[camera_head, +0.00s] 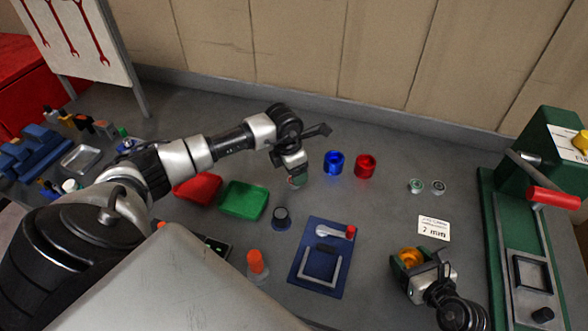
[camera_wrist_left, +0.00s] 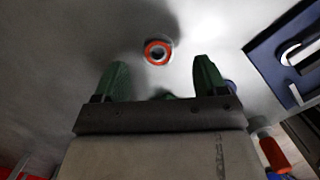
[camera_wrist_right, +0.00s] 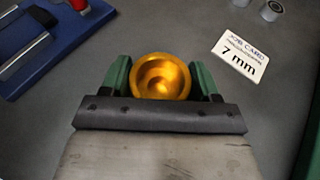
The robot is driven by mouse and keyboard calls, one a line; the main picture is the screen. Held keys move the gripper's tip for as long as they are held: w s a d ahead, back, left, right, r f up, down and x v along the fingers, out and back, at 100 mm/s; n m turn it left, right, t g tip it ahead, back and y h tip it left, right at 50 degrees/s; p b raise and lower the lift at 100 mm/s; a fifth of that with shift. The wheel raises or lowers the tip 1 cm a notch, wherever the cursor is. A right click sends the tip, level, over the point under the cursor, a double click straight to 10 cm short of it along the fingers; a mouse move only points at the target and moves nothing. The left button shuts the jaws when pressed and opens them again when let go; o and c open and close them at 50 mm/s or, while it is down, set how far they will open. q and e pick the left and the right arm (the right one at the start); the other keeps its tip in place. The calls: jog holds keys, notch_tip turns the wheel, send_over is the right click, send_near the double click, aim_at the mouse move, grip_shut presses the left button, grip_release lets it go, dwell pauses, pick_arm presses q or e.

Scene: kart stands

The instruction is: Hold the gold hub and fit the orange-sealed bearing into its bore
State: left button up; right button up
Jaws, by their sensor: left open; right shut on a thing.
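The gold hub (camera_head: 410,257) is in my right gripper (camera_head: 412,265) at the front right. In the right wrist view the gold hub (camera_wrist_right: 161,76) sits between the green fingers, its round opening facing the camera. The orange-sealed bearing (camera_wrist_left: 158,52) shows in the left wrist view as a small orange-red ring with a dark centre. It lies just beyond and between the fingertips of my open left gripper (camera_wrist_left: 160,72). In the head view my left gripper (camera_head: 297,181) points down near the middle of the bench and largely hides the bearing.
A blue hub (camera_head: 334,163) and a red hub (camera_head: 365,166) stand right of my left gripper. Two other bearings (camera_head: 427,187) lie farther right, behind a 7 mm card (camera_head: 434,228). Red and green trays (camera_head: 243,200), a blue fixture (camera_head: 320,258) and a green press (camera_head: 510,240) flank the area.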

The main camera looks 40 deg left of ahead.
pick_arm(q)
notch_tip(320, 180, down, 4)
jog(key=shift+w+a+f, duration=0.1)
jog(key=shift+w+f, duration=0.05)
jog(key=shift+f, duration=0.1)
jog(key=shift+c, duration=0.3)
jog(key=c, duration=1.1)
notch_tip(320, 180, up, 10)
jog(key=shift+r, duration=0.1)
